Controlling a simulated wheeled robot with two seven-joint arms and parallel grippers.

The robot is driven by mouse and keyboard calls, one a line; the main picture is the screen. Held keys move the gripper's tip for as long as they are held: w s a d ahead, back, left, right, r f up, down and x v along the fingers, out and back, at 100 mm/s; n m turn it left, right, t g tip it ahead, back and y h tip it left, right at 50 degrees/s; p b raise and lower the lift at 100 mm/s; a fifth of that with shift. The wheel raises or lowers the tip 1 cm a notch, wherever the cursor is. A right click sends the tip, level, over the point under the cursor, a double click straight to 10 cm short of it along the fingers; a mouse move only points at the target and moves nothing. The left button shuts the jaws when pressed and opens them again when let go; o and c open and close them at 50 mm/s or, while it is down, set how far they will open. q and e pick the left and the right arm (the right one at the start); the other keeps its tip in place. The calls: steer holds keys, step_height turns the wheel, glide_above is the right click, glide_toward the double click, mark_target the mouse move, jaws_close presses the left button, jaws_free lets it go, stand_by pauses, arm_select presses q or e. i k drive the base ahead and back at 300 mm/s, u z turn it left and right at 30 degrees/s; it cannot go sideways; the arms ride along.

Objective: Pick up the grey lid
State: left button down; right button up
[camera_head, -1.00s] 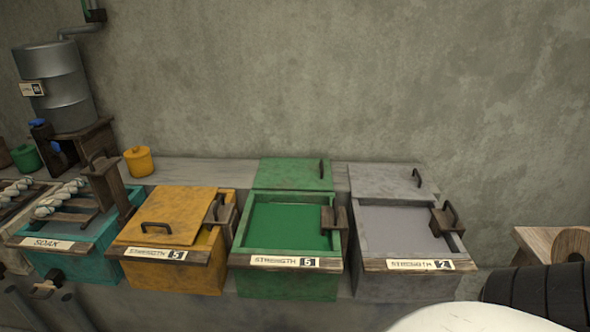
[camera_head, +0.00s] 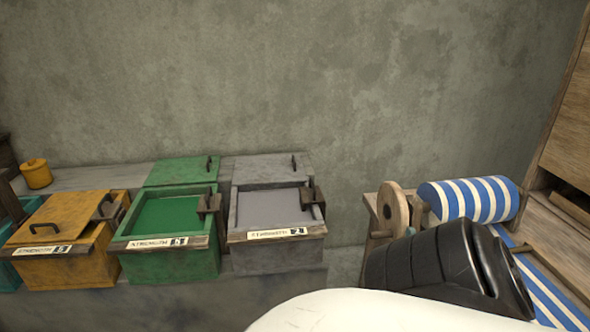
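The grey lid (camera_head: 265,168) lies flat behind the open grey vat (camera_head: 278,259), at the back of the ledge against the wall. Its dark handle (camera_head: 294,162) stands up near its right side. The grey vat shows grey liquid inside and a label reading "STRENGTH 2". A black jointed part of one of my arms and a white part of my body fill the lower right. Neither gripper's fingers can be made out, and nothing is seen touching the lid.
The open green vat (camera_head: 165,262) stands left of the grey one, with its green lid (camera_head: 180,171) behind it. A yellow lid (camera_head: 60,218) covers the yellow vat. A small yellow pot (camera_head: 36,174) sits on the ledge. A blue-and-white striped roll (camera_head: 470,200) and wooden loom parts are at right.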

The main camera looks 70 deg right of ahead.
mark_target(258, 170)
steer(key=z, duration=1.45)
